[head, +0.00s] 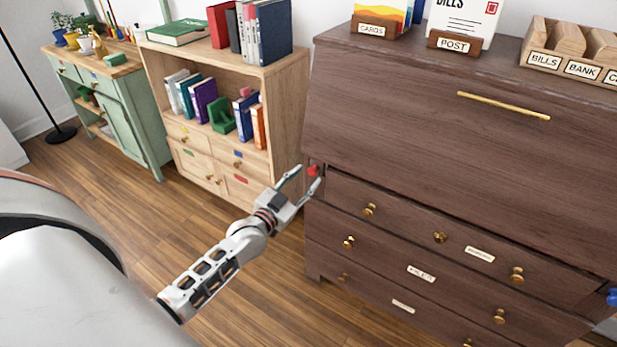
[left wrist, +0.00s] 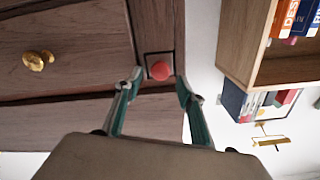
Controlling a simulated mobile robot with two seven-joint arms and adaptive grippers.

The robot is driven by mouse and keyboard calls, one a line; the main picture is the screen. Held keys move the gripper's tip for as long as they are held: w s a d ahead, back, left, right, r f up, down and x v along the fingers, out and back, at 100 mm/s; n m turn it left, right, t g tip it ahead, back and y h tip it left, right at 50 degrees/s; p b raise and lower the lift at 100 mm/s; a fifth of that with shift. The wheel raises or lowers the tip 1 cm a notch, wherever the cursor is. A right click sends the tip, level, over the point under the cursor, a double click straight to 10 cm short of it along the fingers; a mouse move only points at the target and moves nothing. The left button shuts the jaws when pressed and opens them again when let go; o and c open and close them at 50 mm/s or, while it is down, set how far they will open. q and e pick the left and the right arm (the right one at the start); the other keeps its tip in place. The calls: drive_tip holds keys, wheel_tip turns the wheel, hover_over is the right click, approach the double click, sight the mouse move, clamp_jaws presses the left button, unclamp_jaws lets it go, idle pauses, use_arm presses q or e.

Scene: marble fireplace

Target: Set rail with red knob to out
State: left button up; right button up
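The red knob (head: 313,170) sits on the end of a small rail at the upper left corner of the drawers of the dark wooden desk (head: 400,110). The rail end looks close to flush with the desk front. In the left wrist view the red knob (left wrist: 160,70) lies just beyond and between my fingertips. My left gripper (head: 305,182) is open, with its fingers pointing at the knob; it also shows in the left wrist view (left wrist: 157,85). I cannot tell whether a fingertip touches the knob. My right gripper is not in view.
A blue knob (head: 612,297) is at the desk's right side. The desk's sloped front with a brass handle (head: 503,106) is closed above the drawers. A light wooden bookcase (head: 285,110) stands close to the left of the desk. The floor (head: 110,215) in front is clear.

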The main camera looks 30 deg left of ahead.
use_arm(q)
drive_tip(key=shift+w, duration=1)
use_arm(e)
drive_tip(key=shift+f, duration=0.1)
